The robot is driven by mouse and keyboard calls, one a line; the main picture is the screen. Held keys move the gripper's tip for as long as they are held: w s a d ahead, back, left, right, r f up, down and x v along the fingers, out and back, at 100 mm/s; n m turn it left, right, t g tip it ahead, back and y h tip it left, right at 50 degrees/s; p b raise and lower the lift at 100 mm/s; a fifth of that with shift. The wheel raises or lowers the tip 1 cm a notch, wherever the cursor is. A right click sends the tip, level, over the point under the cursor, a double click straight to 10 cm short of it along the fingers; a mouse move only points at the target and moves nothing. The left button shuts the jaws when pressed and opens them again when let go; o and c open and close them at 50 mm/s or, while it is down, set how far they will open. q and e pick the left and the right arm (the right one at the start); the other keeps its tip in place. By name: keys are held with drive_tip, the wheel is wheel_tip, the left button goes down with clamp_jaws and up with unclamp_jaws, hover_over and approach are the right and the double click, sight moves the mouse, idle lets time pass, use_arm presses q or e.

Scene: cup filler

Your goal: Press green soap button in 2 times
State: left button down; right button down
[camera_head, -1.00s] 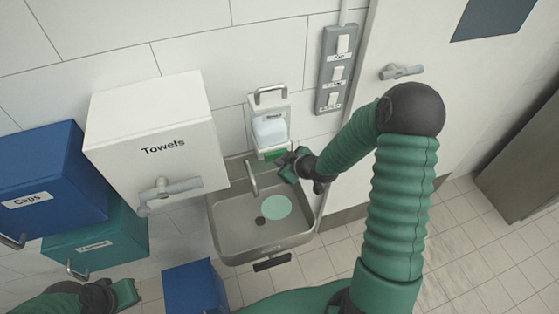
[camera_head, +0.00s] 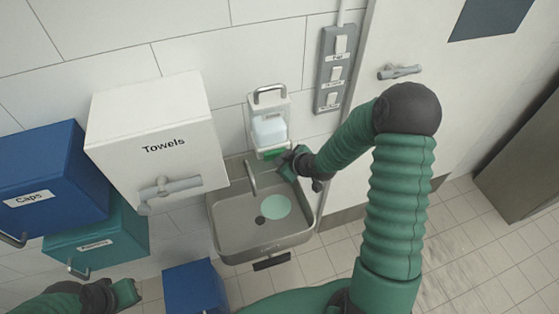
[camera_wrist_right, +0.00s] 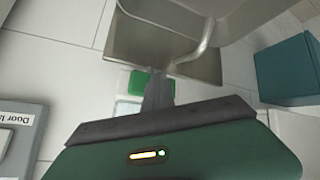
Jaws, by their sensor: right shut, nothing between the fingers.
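The white soap dispenser (camera_head: 268,127) hangs on the tiled wall above the sink. Its green soap button (camera_head: 270,154) is at the bottom of it. My right gripper (camera_head: 286,158) is shut and empty, its tip at the right end of the button. In the right wrist view the shut fingers (camera_wrist_right: 158,92) overlap the green button (camera_wrist_right: 136,82); whether they touch it I cannot tell. A pale green patch (camera_head: 276,207) lies in the sink (camera_head: 240,236). My left gripper (camera_head: 126,293) is at the lower left, away from the dispenser; its finger gap is not clear.
A faucet (camera_head: 252,176) rises from the sink close left of my right gripper. The white Towels box (camera_head: 160,115) juts out to the left. A switch panel (camera_head: 334,70) and a door with a handle (camera_head: 399,72) are to the right.

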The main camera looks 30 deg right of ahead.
use_arm(q)
drive_tip(key=shift+r, duration=0.1)
use_arm(e)
drive_tip(key=shift+w+d+r, duration=0.1)
drive_tip(key=shift+w+r, duration=0.35)
drive_tip(key=shift+w, duration=0.05)
use_arm(q)
drive_tip(key=shift+w+d+f, duration=0.1)
drive_tip(key=shift+w+f, duration=0.15)
drive_tip(key=shift+w, duration=0.15)
use_arm(e)
drive_tip(key=s, duration=0.1)
drive_tip(key=s+a, duration=0.1)
drive_tip(key=s, duration=0.1)
drive_tip(key=s+f, duration=0.1)
drive_tip(key=s, duration=0.1)
drive_tip(key=shift+s+a, duration=0.15)
drive_tip(key=shift+s, duration=0.1)
use_arm(q)
drive_tip(key=shift+w, duration=0.2)
use_arm(e)
drive_tip(key=shift+w, duration=0.1)
use_arm(q)
drive_tip(key=shift+s, duration=0.15)
idle(1.2)
